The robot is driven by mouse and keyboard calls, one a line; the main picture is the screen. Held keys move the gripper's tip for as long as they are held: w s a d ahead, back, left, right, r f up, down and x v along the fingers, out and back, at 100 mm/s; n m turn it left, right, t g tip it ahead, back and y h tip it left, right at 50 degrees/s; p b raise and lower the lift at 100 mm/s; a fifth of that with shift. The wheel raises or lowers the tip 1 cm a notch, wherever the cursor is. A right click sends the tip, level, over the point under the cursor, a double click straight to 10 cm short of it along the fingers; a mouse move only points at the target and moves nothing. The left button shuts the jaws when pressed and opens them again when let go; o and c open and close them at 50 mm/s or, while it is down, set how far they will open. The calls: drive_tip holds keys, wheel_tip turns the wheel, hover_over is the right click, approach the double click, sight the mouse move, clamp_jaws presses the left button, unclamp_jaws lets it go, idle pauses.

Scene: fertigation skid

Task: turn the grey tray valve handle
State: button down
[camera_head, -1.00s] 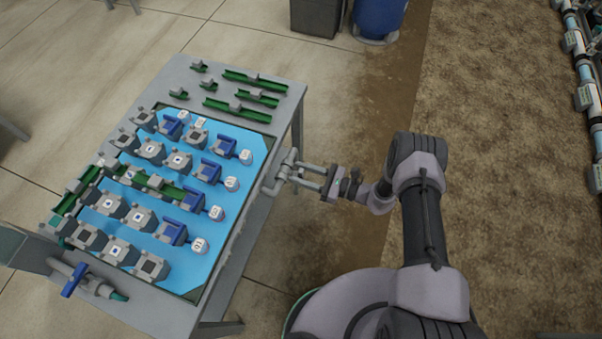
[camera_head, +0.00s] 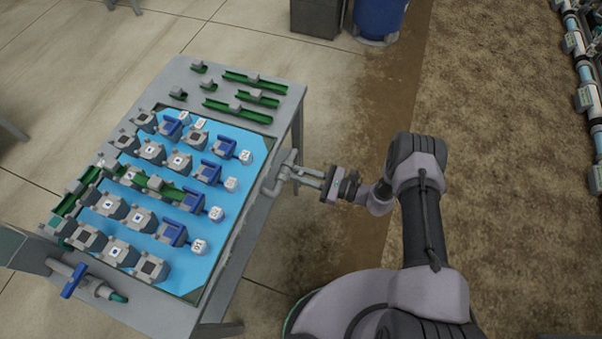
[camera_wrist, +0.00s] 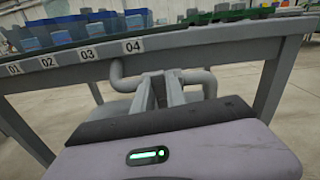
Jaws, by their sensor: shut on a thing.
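The grey tray valve handle (camera_head: 268,190) is at the right side of the table, joined to grey pipework just below its edge. In the wrist view, grey bent pipe (camera_wrist: 120,78) shows left and right of my fingers under the edge numbered 01 to 04. My gripper (camera_head: 293,176) reaches in from the right, and its fingers are shut on the handle. In the wrist view, my gripper (camera_wrist: 160,78) points at the pipework, and its fingers hide much of the handle.
The grey table (camera_head: 185,72) carries a blue tray (camera_head: 252,180) with grey and blue blocks and green strips. A blue-handled valve (camera_head: 72,281) sits at the table's near left corner. A blue barrel (camera_head: 378,18) stands at the back.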

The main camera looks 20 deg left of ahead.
drive_tip(key=n, duration=0.4)
drive_tip(key=shift+s+f, duration=0.15)
drive_tip(key=shift+s, duration=0.25)
drive_tip(key=n, duration=0.5)
drive_tip(key=s+f+n, duration=0.1)
drive_tip(key=n, duration=0.2)
drive_tip(key=shift+f+n, duration=0.15)
drive_tip(key=shift+n, duration=0.9)
drive_tip(key=shift+f+n, duration=0.15)
drive_tip(key=shift+n, duration=0.9)
drive_tip(key=c, duration=1.4)
unclamp_jaws()
drive_tip(key=shift+o, duration=0.2)
